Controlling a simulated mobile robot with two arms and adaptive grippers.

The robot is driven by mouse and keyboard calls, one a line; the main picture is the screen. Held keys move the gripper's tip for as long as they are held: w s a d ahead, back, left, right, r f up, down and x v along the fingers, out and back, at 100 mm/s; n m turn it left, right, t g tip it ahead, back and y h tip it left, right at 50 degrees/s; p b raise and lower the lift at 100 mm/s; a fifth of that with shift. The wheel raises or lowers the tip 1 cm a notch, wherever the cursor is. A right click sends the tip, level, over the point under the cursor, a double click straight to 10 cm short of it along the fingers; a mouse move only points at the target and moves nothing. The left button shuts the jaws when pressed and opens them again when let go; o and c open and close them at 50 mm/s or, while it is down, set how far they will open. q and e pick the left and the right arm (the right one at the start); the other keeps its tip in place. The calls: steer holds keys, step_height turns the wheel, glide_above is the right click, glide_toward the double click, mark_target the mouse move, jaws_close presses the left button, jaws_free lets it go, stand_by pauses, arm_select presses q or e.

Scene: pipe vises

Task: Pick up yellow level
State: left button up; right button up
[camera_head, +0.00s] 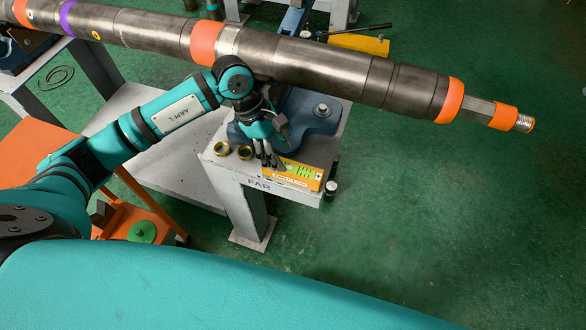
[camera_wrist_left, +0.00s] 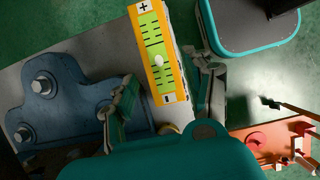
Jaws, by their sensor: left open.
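The yellow level (camera_head: 305,176) has green panels and lies flat along the front edge of the grey stand marked FAR. It also shows in the left wrist view (camera_wrist_left: 155,40), with a plus sign at one end and a minus sign at the other. My left gripper (camera_head: 273,164) points down at the left end of the level, just over or beside it. In the left wrist view my gripper (camera_wrist_left: 160,72) is open, with one finger on each side of the level's line. I cannot tell its exact height above the level. My right gripper is out of view.
A blue vise (camera_head: 312,110) stands behind the level, under a long steel pipe (camera_head: 320,62). Green floor to the right is clear.

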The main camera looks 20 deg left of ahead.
mark_target(292, 168)
arm_select(q)
steer(key=shift+x, duration=0.9)
steer(key=x, duration=0.2)
steer(key=d+p+x, duration=0.1)
steer(key=x, duration=0.1)
steer(key=shift+d+f, duration=0.1)
steer(key=shift+f, duration=0.35)
steer(key=shift+f+b, duration=0.25)
steer(key=shift+b, duration=0.05)
steer(key=shift+c, duration=0.4)
jaws_close()
steer(key=shift+r, duration=0.1)
